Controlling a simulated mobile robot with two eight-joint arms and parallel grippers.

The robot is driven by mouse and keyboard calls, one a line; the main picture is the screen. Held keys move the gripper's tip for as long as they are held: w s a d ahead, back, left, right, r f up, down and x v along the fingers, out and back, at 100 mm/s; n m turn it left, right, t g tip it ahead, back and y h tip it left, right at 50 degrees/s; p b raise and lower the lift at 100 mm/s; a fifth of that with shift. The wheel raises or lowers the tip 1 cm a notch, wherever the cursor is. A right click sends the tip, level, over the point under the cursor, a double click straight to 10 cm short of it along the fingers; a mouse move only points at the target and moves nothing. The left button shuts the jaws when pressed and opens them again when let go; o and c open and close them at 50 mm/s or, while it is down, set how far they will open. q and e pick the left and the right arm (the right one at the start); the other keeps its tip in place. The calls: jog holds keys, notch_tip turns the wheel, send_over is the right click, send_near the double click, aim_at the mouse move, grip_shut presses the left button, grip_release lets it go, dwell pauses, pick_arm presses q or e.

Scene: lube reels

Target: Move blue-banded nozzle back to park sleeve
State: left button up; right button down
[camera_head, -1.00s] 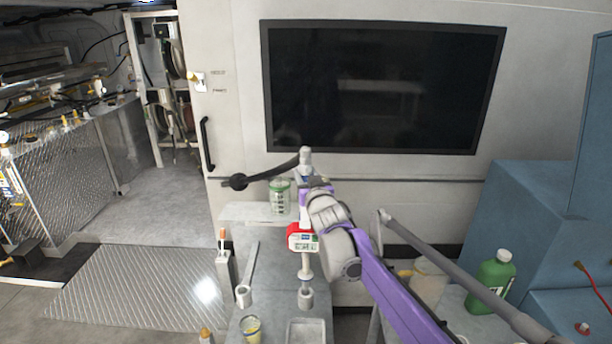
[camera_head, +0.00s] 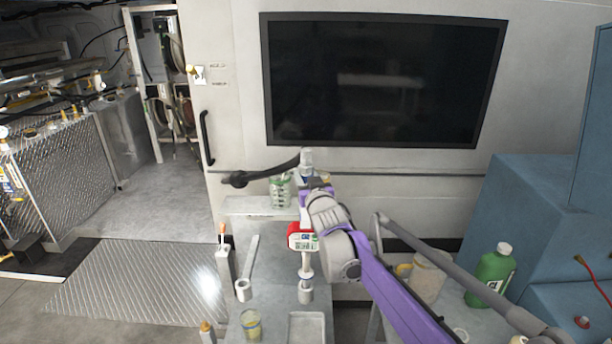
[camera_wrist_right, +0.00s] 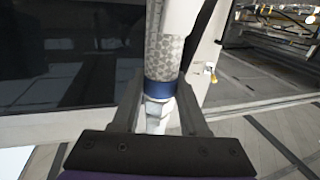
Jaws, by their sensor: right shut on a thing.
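The blue-banded nozzle (camera_head: 302,238) hangs upright in the head view, with a red body, a small display and a pale spout pointing down. Its blue band (camera_wrist_right: 161,93) shows in the right wrist view between my fingers. My right gripper (camera_wrist_right: 160,115) is shut on the nozzle; in the head view it (camera_head: 314,190) is at the nozzle's upper part, partly hidden by my own wrist. A short grey ring-shaped sleeve (camera_head: 305,292), which looks like the park sleeve, stands on the bench right below the spout tip. Whether the tip touches or enters it cannot be told. My left gripper is out of view.
The grey bench (camera_head: 270,270) also holds a wrench-like tool (camera_head: 249,270), a small yellowish cup (camera_head: 251,324) and a shallow tray (camera_head: 307,328). A green-marked clear container (camera_head: 280,190) stands behind the nozzle. A green jug (camera_head: 495,268) is at right.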

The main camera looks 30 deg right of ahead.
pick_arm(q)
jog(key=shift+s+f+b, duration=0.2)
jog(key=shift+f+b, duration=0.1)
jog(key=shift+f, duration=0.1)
pick_arm(e)
jog(key=shift+f, duration=1.1)
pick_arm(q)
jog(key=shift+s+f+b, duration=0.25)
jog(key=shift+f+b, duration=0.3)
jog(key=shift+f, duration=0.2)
pick_arm(e)
jog(key=shift+f, duration=1.45)
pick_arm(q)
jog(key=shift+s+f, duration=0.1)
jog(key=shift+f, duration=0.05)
pick_arm(e)
jog(key=shift+f, duration=0.3)
jog(key=shift+c, duration=1.8)
grip_release()
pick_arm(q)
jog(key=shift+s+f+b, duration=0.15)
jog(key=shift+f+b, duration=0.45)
pick_arm(e)
jog(key=v, duration=1.1)
